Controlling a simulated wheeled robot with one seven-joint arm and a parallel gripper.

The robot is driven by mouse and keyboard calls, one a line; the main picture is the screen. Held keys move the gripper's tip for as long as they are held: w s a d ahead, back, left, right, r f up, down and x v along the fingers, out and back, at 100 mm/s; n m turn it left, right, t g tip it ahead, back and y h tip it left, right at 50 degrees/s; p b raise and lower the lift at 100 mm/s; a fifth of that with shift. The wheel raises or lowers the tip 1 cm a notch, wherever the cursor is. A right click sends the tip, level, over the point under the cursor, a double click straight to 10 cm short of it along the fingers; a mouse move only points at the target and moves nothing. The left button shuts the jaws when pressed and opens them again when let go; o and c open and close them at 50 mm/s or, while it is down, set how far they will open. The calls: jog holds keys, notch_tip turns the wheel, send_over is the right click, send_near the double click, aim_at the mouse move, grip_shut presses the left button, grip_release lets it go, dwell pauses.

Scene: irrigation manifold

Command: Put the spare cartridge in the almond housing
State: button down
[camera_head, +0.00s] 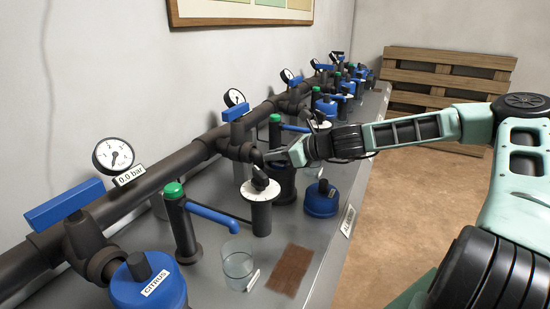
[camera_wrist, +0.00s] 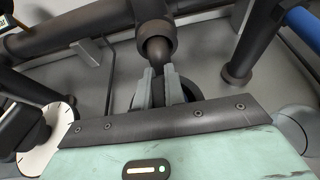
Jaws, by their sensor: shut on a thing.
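My gripper (camera_head: 272,157) reaches in over the dark almond housing (camera_head: 285,184), which stands behind the ALMOND label (camera_head: 348,221) on the bench edge. In the wrist view my gripper's two grey fingers (camera_wrist: 159,82) are close together beside a dark round rim, under a pipe end. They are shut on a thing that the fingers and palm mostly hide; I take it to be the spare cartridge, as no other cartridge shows. How deep it sits in the housing cannot be told.
A white dial on a dark post (camera_head: 261,192) stands close left of my gripper. A green-topped post with a blue lever (camera_head: 212,217), a clear glass (camera_head: 237,264) and a brown mat (camera_head: 292,270) are nearer. The pipe manifold (camera_head: 180,170) runs along the wall behind.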

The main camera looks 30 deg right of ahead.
jog(key=shift+f, duration=0.15)
jog(key=c, duration=1.5)
grip_release()
jog(key=shift+s+d+r, duration=0.15)
jog(key=shift+r, duration=0.05)
jog(key=p+v, duration=0.2)
jog(key=v, duration=0.9)
jog(key=shift+s+d+r, duration=0.1)
jog(key=shift+s, duration=0.15)
